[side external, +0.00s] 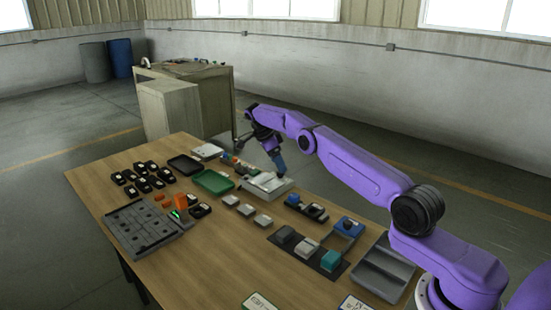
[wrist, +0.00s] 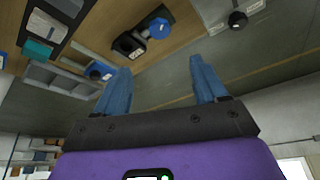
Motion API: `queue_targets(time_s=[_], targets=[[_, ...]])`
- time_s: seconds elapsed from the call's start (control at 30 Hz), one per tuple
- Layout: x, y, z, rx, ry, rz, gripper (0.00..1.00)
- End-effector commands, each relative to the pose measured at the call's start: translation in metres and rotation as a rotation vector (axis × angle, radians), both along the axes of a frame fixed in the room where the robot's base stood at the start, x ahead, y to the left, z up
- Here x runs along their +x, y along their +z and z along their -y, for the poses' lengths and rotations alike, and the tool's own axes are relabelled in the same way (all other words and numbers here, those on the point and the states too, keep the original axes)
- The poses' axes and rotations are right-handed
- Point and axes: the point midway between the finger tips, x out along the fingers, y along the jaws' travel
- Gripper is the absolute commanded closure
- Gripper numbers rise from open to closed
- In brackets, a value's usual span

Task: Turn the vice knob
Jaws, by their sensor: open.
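A small dark block with a blue round knob (wrist: 160,27) on one end looks like the vice (wrist: 128,46); it lies on the table at the top of the wrist view. In the side view, the blue knob (side external: 292,200) and dark body (side external: 316,211) sit right of the table's middle. My gripper (wrist: 159,64) has its two blue fingers spread, with nothing between them. In the side view my gripper (side external: 261,157) hangs tilted above a pale flat device (side external: 266,186), behind and left of the blue knob, apart from it.
A black knob (wrist: 238,20) tops a pale device in the wrist view. A green tray (side external: 213,182), pale blocks (side external: 247,209), a dark rack of colored blocks (side external: 307,247), a grey bin (side external: 384,268) and a grey slotted board (side external: 141,227) crowd the table. Its front left is clear.

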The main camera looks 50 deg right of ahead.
Motion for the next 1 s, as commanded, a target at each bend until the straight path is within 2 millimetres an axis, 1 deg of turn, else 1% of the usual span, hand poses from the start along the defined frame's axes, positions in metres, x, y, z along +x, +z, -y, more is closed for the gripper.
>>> queue_targets(time_s=[0.2, 0.63, 0.73, 0.77, 0.87, 0.97, 1.0], targets=[[0.002, 0.01, -0.005, 0.001, 0.001, 0.001, 0.28], [0.002, 0.013, -0.006, 0.001, 0.001, 0.001, 0.28], [0.006, 0.017, -0.006, -0.023, 0.011, 0.015, 0.28], [0.008, 0.021, -0.007, -0.042, 0.02, 0.025, 0.28], [0.025, 0.042, -0.01, -0.151, 0.075, 0.094, 0.28], [0.051, 0.078, -0.02, -0.307, 0.181, 0.213, 0.28], [0.063, 0.096, -0.028, -0.369, 0.238, 0.271, 0.28]])
